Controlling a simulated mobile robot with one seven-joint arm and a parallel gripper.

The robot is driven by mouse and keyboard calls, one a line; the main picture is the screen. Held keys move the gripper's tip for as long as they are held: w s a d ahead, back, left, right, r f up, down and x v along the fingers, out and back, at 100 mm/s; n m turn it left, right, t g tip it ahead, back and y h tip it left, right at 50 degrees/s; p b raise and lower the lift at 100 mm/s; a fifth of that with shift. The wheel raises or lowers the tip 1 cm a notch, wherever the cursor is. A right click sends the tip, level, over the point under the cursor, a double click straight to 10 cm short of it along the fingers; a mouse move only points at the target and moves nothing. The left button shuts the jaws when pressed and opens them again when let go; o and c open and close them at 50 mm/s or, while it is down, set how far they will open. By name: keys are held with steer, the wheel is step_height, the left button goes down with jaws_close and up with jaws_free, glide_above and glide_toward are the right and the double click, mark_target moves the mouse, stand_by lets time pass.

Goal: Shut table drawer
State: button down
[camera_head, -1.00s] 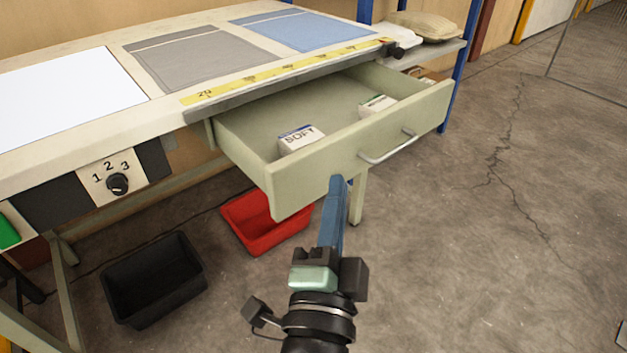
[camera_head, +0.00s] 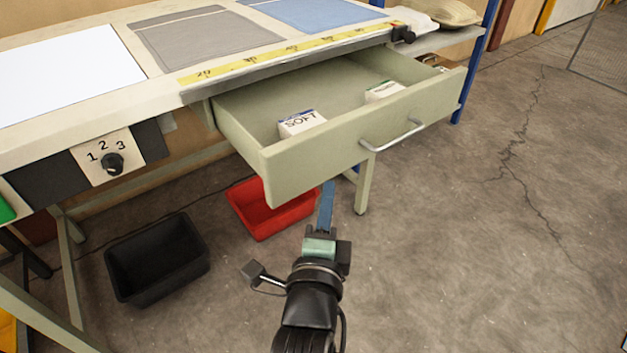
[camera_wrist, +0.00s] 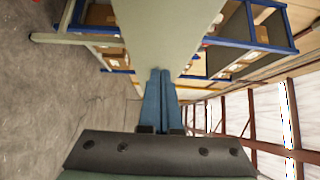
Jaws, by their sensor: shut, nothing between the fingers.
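The table drawer (camera_head: 315,160) is pale green and stands pulled out from under the worktable, with its metal handle (camera_head: 392,136) on the front. My gripper (camera_head: 327,188) is shut and empty, its blue fingers reaching up to the lower edge of the drawer front, left of the handle. I cannot tell whether the tips touch it or pass under it. In the wrist view the shut fingers (camera_wrist: 160,76) point at a pale green panel (camera_wrist: 165,30), likely the drawer front. The drawer holds a white "SOFT" box (camera_head: 301,123) and another small box (camera_head: 384,92).
The worktable (camera_head: 150,85) carries grey and blue cloth pieces and a yellow ruler strip. A red bin (camera_head: 265,215) and a black bin (camera_head: 158,260) stand on the floor beneath. A table leg (camera_head: 365,188) stands close right of my fingers. Floor at right is clear.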

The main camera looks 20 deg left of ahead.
mark_target(316, 163)
steer(key=w+a, duration=0.1)
steer(key=w+a+b, duration=0.1)
steer(key=w, duration=0.1)
steer(key=shift+a+f, duration=0.1)
steer(key=shift+a, duration=0.1)
steer(key=shift+w+a+b, duration=0.3)
steer(key=shift+a+b, duration=0.05)
steer(key=shift+a, duration=0.15)
steer(key=shift+a, duration=0.1)
